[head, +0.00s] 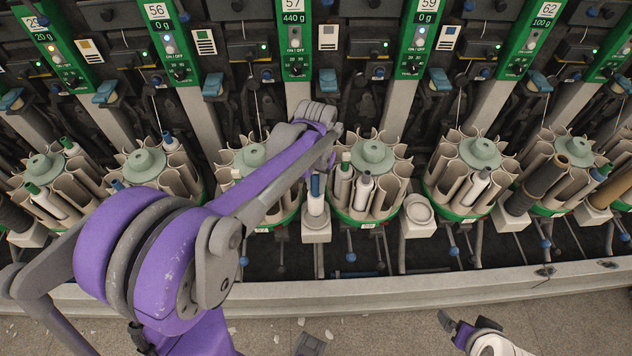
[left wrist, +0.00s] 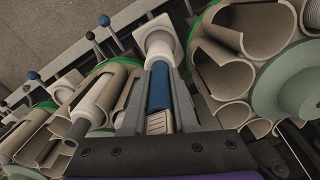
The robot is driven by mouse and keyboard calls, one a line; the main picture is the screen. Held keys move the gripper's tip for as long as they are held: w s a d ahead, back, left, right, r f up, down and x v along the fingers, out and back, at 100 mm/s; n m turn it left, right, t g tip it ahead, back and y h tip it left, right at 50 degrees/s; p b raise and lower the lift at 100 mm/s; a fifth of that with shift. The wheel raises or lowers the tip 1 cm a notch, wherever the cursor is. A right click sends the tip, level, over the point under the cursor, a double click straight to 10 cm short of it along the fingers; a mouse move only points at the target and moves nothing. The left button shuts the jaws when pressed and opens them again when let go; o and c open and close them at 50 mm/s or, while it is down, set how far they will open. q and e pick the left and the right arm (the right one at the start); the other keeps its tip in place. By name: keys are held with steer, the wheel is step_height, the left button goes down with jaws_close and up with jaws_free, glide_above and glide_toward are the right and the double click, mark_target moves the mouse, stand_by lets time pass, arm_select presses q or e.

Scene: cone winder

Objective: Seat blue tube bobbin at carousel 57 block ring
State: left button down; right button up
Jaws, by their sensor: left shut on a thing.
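The blue tube bobbin (head: 317,187) stands about upright, its blue tube end up and a pale lower part below, at a pale block (head: 316,235) below the panel marked 57 (head: 293,40). In the left wrist view the blue tube (left wrist: 159,86) lies between my left gripper's fingers (left wrist: 160,76), and its pale end points at the block's round opening (left wrist: 159,40). My left gripper (head: 318,178) is shut on it, mostly hidden by the wrist in the head view. I cannot tell how deep its lower end sits. My right gripper (head: 456,327) is low at the right, away from the machine.
Carousels of pale tubes stand close on both sides, one to the right (head: 372,155) and one to the left (head: 252,157), partly behind my arm. An empty pale block (head: 418,212) is further right. A grey rail (head: 420,287) runs along the front.

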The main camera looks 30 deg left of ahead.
arm_select(q)
steer(key=shift+f+b, duration=0.95)
steer(key=shift+f, duration=0.4)
steer(key=c, duration=0.6)
jaws_free()
step_height(320, 180, up, 11)
steer(key=shift+f+p, duration=0.1)
steer(key=shift+p, duration=0.45)
